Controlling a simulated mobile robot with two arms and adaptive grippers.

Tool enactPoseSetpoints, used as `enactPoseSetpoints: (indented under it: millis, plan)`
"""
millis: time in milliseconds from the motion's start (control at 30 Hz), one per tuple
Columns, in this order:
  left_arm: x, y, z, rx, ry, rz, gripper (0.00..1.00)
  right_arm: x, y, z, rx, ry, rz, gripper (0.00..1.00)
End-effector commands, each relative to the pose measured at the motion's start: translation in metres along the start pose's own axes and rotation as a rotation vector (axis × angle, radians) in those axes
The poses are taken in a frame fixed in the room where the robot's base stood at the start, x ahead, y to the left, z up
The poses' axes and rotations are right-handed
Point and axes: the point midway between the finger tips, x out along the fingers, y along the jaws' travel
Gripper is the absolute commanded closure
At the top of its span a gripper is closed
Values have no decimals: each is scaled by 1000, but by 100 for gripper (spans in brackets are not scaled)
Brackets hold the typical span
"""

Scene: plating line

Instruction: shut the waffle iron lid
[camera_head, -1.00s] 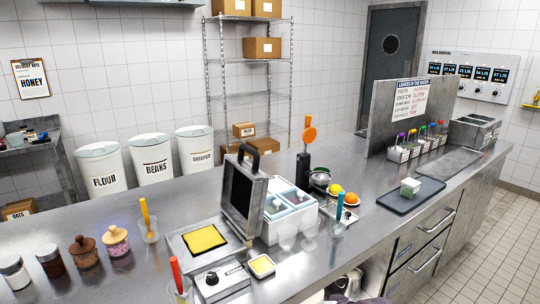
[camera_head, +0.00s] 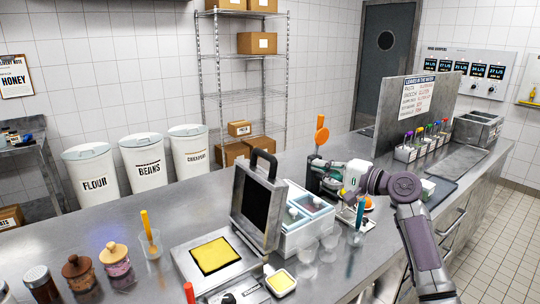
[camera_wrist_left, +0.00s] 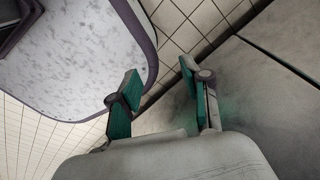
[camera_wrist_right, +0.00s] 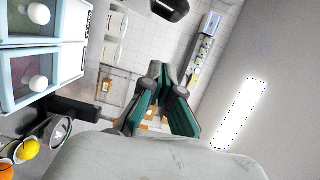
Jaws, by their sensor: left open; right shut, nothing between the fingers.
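The waffle iron (camera_head: 181,262) stands on the steel counter in the head view, with a yellow waffle (camera_head: 214,256) on its lower plate. Its lid (camera_head: 257,208) is raised nearly upright, with a black handle (camera_head: 264,162) on top. My right gripper (camera_head: 318,165) is shut and empty, above the counter to the right of the lid and apart from it. In the right wrist view its fingers (camera_wrist_right: 160,82) meet, and the lid's black handle seems to show at the top (camera_wrist_right: 170,8). My left gripper (camera_wrist_left: 157,92) is open and empty, away from the counter top, seen only in its wrist view.
A white-blue bin with lidded compartments (camera_head: 307,214) stands right behind the lid. An orange-topped tool (camera_head: 321,134) is close to my right gripper.

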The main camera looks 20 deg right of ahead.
Motion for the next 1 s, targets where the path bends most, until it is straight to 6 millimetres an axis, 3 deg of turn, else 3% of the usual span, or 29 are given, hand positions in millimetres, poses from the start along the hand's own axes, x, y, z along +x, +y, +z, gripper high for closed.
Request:
enactPoseSetpoints:
  millis: [167,467,667,800,1000]
  plan:
    - [-5,-6,-5,1,7,-6,52,10,-10,-4,21,1,-21,100]
    - [-26,8,10,-3,-16,10,52,68,-12,-3,21,0,-19,100]
    - [-35,8,5,-2,-11,10,52,102,-12,-3,17,0,-17,100]
    - [-49,5,-3,-1,-3,8,52,104,-12,18,15,0,-15,100]
    - [-57,4,-6,-1,1,6,52,108,-10,33,16,1,-15,100]
